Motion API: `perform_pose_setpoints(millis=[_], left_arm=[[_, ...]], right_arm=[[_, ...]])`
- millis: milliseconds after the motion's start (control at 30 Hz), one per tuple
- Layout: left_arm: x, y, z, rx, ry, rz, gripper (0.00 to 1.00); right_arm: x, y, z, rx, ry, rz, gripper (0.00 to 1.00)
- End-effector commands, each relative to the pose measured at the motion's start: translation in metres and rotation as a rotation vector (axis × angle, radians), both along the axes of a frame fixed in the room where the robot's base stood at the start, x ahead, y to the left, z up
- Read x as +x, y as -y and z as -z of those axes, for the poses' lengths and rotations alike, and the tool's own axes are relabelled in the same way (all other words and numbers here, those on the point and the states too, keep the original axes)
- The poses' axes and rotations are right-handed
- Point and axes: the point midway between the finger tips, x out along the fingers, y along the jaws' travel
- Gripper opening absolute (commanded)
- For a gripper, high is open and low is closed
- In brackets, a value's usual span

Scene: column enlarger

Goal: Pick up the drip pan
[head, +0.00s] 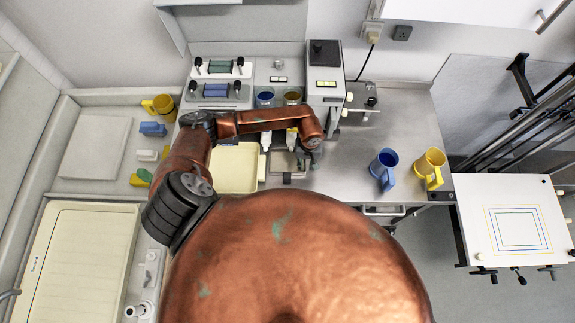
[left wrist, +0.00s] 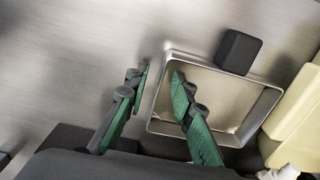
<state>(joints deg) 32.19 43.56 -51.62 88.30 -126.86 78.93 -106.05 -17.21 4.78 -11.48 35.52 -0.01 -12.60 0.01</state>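The drip pan looks to be the small square metal tray with raised walls (left wrist: 222,101) in the left wrist view. In the head view the pan (head: 281,162) lies on the steel worktop, partly covered by my arm. One finger is over the pan's inside and the other is outside over the worktop. The gripper (head: 309,160) is small in the head view. I cannot tell whether a finger touches the pan. My right gripper is not in view.
A black block (left wrist: 237,52) is at the pan's rim. A cream tray (head: 235,168) stands beside the pan. White bottles (head: 266,141) are behind it. Blue (head: 383,165) and yellow (head: 430,165) jugs stand to the right, with bare worktop between them and the pan.

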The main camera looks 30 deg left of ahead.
Motion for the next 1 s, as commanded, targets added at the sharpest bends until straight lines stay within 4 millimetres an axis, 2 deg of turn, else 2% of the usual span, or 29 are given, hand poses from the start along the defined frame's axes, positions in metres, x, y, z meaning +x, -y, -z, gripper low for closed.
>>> perform_pose_setpoints(millis=[267,600,1000], left_arm=[[-0.0004,-0.0003,0.0059,0.001,-0.001,0.001,0.22],[-0.0004,-0.0002,0.0054,0.0,0.0,0.0,0.0],[-0.0002,-0.0002,0.0052,0.0,0.0,0.0,0.0]], right_arm=[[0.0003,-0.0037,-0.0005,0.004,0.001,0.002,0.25],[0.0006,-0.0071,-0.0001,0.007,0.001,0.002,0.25],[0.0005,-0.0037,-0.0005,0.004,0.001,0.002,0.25]])
